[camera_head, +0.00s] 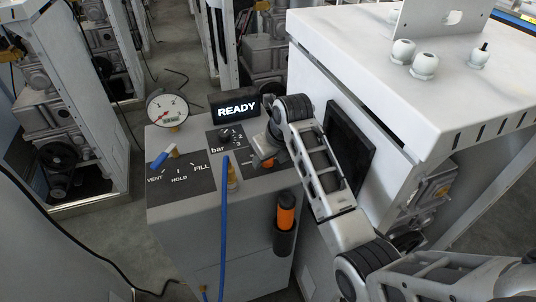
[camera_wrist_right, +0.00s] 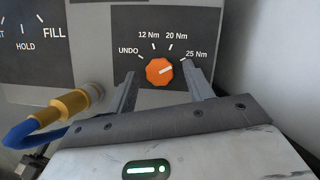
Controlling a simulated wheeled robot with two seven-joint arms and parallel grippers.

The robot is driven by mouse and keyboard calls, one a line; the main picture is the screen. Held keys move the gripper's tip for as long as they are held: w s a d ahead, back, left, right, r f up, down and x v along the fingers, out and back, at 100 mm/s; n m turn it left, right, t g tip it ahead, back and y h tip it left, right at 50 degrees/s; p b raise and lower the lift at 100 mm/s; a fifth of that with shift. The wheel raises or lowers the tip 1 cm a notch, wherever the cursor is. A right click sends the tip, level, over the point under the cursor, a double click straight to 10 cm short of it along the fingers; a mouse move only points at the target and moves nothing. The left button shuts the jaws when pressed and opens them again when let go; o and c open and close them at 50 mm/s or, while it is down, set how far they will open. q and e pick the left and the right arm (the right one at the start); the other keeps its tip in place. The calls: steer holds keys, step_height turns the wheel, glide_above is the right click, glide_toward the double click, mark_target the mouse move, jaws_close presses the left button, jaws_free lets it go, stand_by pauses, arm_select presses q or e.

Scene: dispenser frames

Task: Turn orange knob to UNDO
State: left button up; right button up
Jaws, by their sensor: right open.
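The orange knob (camera_wrist_right: 159,72) sits on a dark panel with the labels UNDO, 12 Nm, 20 Nm and 25 Nm around it. Its white mark points right and slightly up, toward the 25 Nm side. My right gripper (camera_wrist_right: 163,88) is open, with one finger on each side of the knob and visible gaps to it; whether the tips reach past its face I cannot tell. In the head view my right gripper (camera_head: 264,150) is over the right part of the console top and hides most of the knob. My left gripper is not in view.
The grey console (camera_head: 185,215) also carries a READY display (camera_head: 236,109), a gauge (camera_head: 167,110), a blue-handled VENT/HOLD/FILL valve (camera_head: 162,158) and a black bar knob (camera_head: 227,136). A blue hose (camera_head: 227,205) rises from the front. A white cabinet (camera_head: 370,70) stands close on the right.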

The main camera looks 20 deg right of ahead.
steer(key=c, duration=1)
